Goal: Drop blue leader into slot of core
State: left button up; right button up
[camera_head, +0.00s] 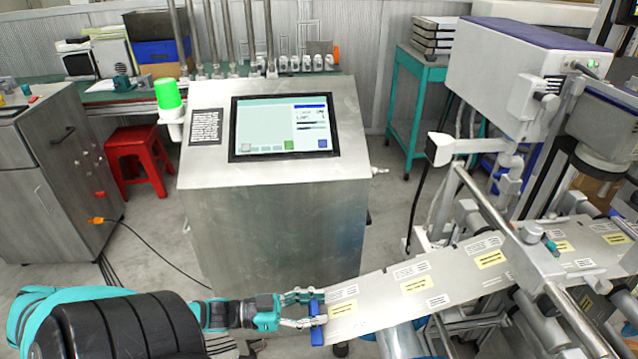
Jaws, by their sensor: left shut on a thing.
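The blue leader (317,322) is a short blue bar at the left end of the printed film strip (380,312). My left gripper (312,309) comes in from the lower left and is shut on the blue leader, with its fingers around the bar. The white strip, with yellow and white labels, runs from the leader up to the right into the machine. A pale grey-blue cylinder (412,340) shows partly under the strip; I cannot tell whether it is the core. No slot is visible. My right gripper is out of view.
A steel console (270,215) with a screen (285,125) stands just behind the gripper. The printing machine (520,70) with its metal rollers and rails fills the right.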

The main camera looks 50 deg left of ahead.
pick_arm(q)
jog(key=shift+f, duration=0.1)
jog(key=w+d+f+b, duration=0.3)
jog(key=w+d+b, duration=0.2)
jog(key=w+d, duration=0.2)
jog(key=shift+w+f, duration=0.35)
jog(key=shift+w, duration=0.6)
dwell(1.3)
dwell(0.4)
